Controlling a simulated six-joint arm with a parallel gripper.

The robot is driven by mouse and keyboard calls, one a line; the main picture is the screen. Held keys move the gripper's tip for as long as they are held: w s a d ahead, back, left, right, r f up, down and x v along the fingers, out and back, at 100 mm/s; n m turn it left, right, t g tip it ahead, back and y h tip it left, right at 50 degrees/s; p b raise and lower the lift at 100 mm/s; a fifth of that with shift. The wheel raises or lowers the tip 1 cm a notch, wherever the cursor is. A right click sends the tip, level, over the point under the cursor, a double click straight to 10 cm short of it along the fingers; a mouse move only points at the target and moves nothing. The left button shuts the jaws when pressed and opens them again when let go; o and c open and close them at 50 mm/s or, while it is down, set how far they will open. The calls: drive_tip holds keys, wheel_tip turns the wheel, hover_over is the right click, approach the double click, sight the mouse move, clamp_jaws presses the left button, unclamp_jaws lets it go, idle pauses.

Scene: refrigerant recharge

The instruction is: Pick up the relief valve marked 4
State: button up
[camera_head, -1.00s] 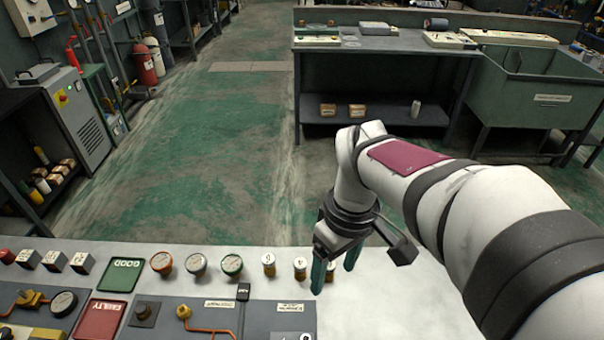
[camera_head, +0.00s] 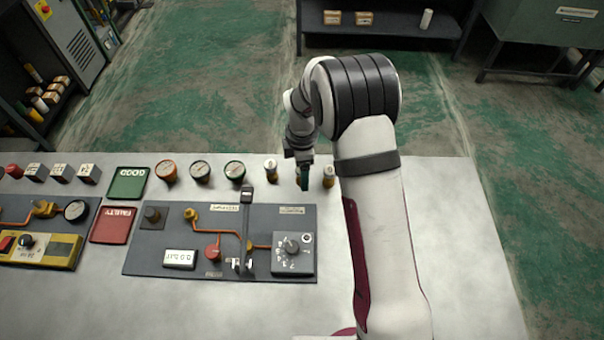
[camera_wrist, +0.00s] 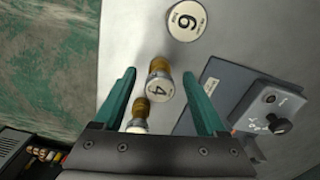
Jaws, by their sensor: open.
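The relief valve marked 4 (camera_wrist: 158,87) has a white numbered cap and a brass body. In the wrist view it stands between the two green fingers of my gripper (camera_wrist: 159,74), which are open with visible space on both sides. In the head view my gripper (camera_head: 305,178) points down over the middle of a row of three valves and mostly hides that one. The valve marked 6 (camera_wrist: 187,19) stands beyond the fingertips. A third brass valve (camera_wrist: 138,122) shows nearer the palm, partly hidden; its mark is not readable.
Valves (camera_head: 271,169) and (camera_head: 329,176) stand on either side of my gripper. Round gauges (camera_head: 200,171) stand left of them, then the green GOOD tray (camera_head: 128,184) and red FAULTY tray (camera_head: 113,226). A grey panel (camera_head: 150,255) with knobs lies in front. The right tabletop is clear.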

drive_tip(key=shift+f, duration=0.8)
drive_tip(key=shift+r, duration=0.1)
clamp_jaws()
